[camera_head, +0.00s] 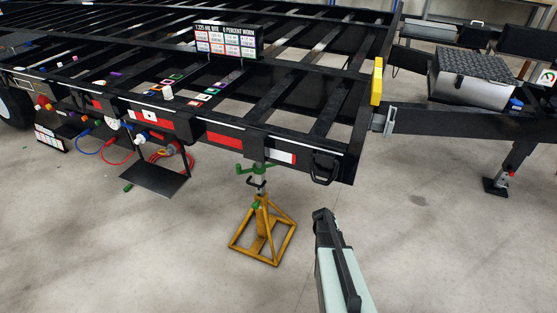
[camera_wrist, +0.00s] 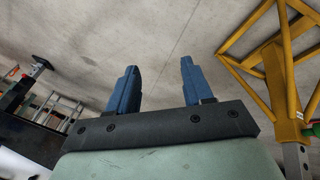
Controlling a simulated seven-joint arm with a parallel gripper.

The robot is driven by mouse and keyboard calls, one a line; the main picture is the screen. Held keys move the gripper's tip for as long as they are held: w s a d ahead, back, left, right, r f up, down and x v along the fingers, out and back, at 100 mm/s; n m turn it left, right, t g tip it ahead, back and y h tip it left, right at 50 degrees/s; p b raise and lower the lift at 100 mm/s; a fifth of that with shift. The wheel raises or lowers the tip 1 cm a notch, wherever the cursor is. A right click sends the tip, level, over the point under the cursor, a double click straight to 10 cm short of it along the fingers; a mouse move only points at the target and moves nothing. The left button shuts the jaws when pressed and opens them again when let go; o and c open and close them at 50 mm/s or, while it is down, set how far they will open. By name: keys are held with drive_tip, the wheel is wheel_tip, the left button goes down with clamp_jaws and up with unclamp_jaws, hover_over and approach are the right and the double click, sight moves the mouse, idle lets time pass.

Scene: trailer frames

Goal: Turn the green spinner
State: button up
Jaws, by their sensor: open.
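A yellow jack stand (camera_head: 268,247) stands on the floor under the trailer's near corner. A green winged part (camera_head: 257,169), apparently the spinner, sits on its post just below the trailer rail. A smaller green part (camera_head: 257,205) shows at the top of the yellow frame. In the wrist view the yellow stand (camera_wrist: 273,75) is at the right, with a green piece (camera_wrist: 314,127) cut by the edge; I cannot tell which green part it is. My gripper (camera_head: 323,214) is right of the stand and apart from it. Its blue fingers (camera_wrist: 159,65) are open and empty.
The black trailer frame (camera_head: 310,143) overhangs the stand, with a handle (camera_head: 324,167) hanging near its corner. A dark plate (camera_head: 154,179) with cables hangs to the left. The floor (camera_head: 400,245) right of my gripper is clear.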

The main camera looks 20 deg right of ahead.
drive_tip(key=w+d+r+n+t+h, duration=0.1)
drive_tip(key=w+d+r+t, duration=0.2)
drive_tip(key=w, duration=0.6)
drive_tip(key=w+d+r+n+t, duration=0.1)
drive_tip(key=w+r+t, duration=0.35)
drive_tip(key=w, duration=0.45)
drive_tip(key=w+a+r+n+t+y, duration=0.3)
drive_tip(key=w+a+r+t+y, duration=0.3)
drive_tip(key=a+r+t+y, duration=0.4)
drive_tip(key=shift+g+h, duration=0.7)
drive_tip(key=shift+g, duration=0.25)
drive_tip(key=w+a, duration=0.1)
drive_tip(key=w, duration=0.3)
drive_tip(key=w+a+f, duration=0.1)
drive_tip(key=w, duration=0.3)
drive_tip(key=w+a, duration=0.1)
drive_tip(key=w, duration=0.4)
drive_tip(key=shift+a+f, duration=0.15)
drive_tip(key=shift+a, duration=0.2)
clamp_jaws()
